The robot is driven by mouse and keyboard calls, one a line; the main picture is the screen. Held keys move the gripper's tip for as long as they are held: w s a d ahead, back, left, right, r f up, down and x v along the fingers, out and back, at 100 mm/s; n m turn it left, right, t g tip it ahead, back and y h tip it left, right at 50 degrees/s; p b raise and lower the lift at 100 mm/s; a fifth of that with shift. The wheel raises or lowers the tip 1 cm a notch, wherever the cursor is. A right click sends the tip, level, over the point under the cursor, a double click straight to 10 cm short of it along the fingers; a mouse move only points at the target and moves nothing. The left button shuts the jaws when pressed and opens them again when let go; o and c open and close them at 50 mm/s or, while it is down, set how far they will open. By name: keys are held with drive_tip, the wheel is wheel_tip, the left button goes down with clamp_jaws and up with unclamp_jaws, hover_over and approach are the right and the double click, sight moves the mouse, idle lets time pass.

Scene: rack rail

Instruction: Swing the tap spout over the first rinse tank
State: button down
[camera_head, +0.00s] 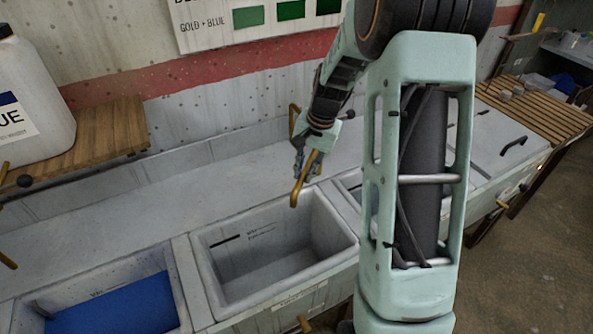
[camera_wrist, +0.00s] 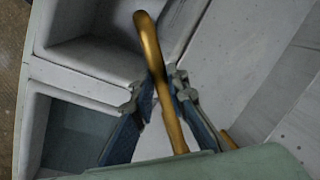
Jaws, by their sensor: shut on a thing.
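The brass tap spout (camera_head: 300,189) has a hooked end that hangs down near the back right of the empty-looking pale tank in the middle (camera_head: 205,262). I cannot read that tank's front label, so I cannot tell for sure that it is the first rinse tank. My gripper (camera_head: 308,168) is shut around the spout, behind its bent end. In the wrist view the spout (camera_wrist: 150,45) runs between the two blue fingers of my gripper (camera_wrist: 157,94), with its curved tip near the inner corner of a tank. The tap's base is mostly hidden behind my arm.
A tank of blue liquid (camera_head: 120,305) is at the left. A lidded tank (camera_head: 512,130) with a black handle is at the right. A white jug (camera_head: 35,95) stands on a wooden shelf (camera_head: 95,140). My arm hides part of the tanks right of centre.

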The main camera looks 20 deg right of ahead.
drive_tip(key=shift+s+d+n, duration=0.15)
drive_tip(key=shift+d+n, duration=0.15)
drive_tip(key=c, duration=1.9)
unclamp_jaws()
drive_tip(key=shift+r, duration=0.1)
drive_tip(key=r, duration=0.4)
drive_tip(key=s+d+r, duration=0.1)
drive_tip(key=r, duration=0.2)
drive_tip(key=d+r, duration=0.1)
drive_tip(key=r, duration=0.3)
drive_tip(key=shift+s+r, duration=0.2)
drive_tip(key=shift+r, duration=0.15)
